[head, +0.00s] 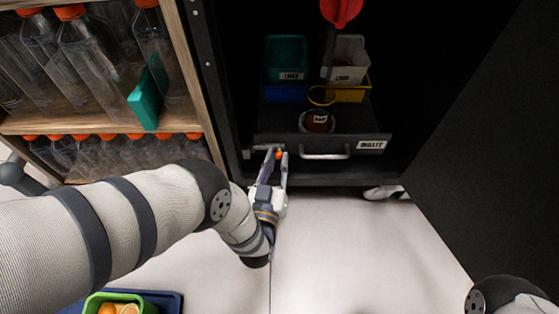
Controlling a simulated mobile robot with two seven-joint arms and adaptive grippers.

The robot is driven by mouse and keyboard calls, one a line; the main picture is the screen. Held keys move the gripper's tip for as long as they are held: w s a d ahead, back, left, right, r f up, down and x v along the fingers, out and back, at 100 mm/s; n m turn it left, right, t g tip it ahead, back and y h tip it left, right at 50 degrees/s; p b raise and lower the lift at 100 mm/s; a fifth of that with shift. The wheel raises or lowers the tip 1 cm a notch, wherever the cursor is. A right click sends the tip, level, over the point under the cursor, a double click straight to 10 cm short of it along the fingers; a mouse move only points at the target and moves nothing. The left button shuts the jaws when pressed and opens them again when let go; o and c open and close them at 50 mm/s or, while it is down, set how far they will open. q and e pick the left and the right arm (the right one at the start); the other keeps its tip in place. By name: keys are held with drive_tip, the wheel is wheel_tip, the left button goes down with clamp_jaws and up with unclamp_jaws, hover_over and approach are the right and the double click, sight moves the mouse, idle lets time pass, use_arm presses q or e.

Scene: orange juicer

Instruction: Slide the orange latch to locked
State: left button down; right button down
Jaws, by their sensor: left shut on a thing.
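The orange latch (279,154) is a small orange piece at the front left of the black drawer (270,138), low in the dark cabinet. My left gripper (276,158) reaches up to it from below, with its fingers closed around the orange piece. The fingers hide part of the latch, so I cannot tell its exact position. Only part of my right arm shows at the bottom right corner; its gripper is out of view.
Shelves of bottles (90,50) stand at left. A green crate with oranges (120,297) sits bottom left.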

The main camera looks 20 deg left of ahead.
sight(267, 149)
use_arm(q)
drive_tip(key=a, duration=0.1)
drive_tip(key=s+a+p, duration=0.1)
drive_tip(key=shift+a+r, duration=0.1)
drive_tip(key=shift+a, duration=0.5)
drive_tip(key=c, duration=1.5)
unclamp_jaws()
drive_tip(key=shift+a, duration=0.1)
drive_tip(key=shift+o, duration=0.2)
drive_tip(key=shift+s, duration=0.1)
drive_tip(key=s+d, duration=0.1)
drive_tip(key=s, duration=1)
drive_tip(key=shift+s+d, duration=0.35)
drive_tip(key=shift+s, duration=0.05)
